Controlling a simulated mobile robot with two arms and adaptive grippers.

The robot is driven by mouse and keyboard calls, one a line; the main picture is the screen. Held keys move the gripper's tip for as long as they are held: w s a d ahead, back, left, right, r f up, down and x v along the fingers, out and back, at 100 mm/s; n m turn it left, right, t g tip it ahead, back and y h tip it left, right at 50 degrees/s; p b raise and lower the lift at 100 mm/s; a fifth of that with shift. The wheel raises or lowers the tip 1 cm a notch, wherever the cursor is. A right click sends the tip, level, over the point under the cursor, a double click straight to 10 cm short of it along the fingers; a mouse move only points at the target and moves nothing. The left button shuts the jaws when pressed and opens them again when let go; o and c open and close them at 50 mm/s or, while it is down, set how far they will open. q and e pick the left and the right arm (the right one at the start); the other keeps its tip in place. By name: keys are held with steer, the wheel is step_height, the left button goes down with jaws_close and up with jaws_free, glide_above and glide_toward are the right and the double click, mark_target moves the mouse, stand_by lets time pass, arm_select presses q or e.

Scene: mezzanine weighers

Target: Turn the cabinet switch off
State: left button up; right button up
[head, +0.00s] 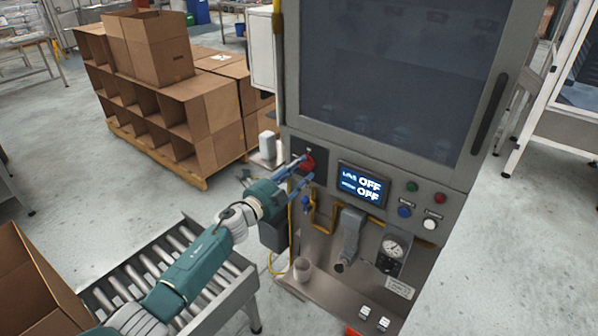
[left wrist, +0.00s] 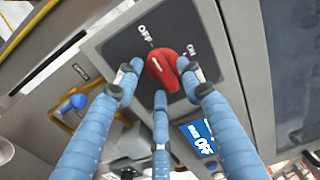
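The red cabinet switch (head: 307,161) is a rotary knob on a dark plate at the left of the cabinet's control panel. In the left wrist view the knob (left wrist: 165,68) has a pale mark slanting toward the upper-left label; a second label is to its right. My left gripper (head: 297,170) is at the switch, its three blue fingers (left wrist: 161,84) spread around the knob. A gap shows at the left finger; the right finger overlaps the knob's edge, and contact is unclear. My right gripper is out of view.
Several buttons (head: 405,212), a gauge (head: 392,248) and yellow piping (head: 318,218) are right of and below the switch. A roller conveyor (head: 150,275) is below my left arm. Cardboard boxes (head: 212,115) stand on a pallet behind. Open floor lies right of the cabinet.

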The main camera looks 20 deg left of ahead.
arm_select(q)
steer(key=v, duration=1.2)
stand_by(0.4)
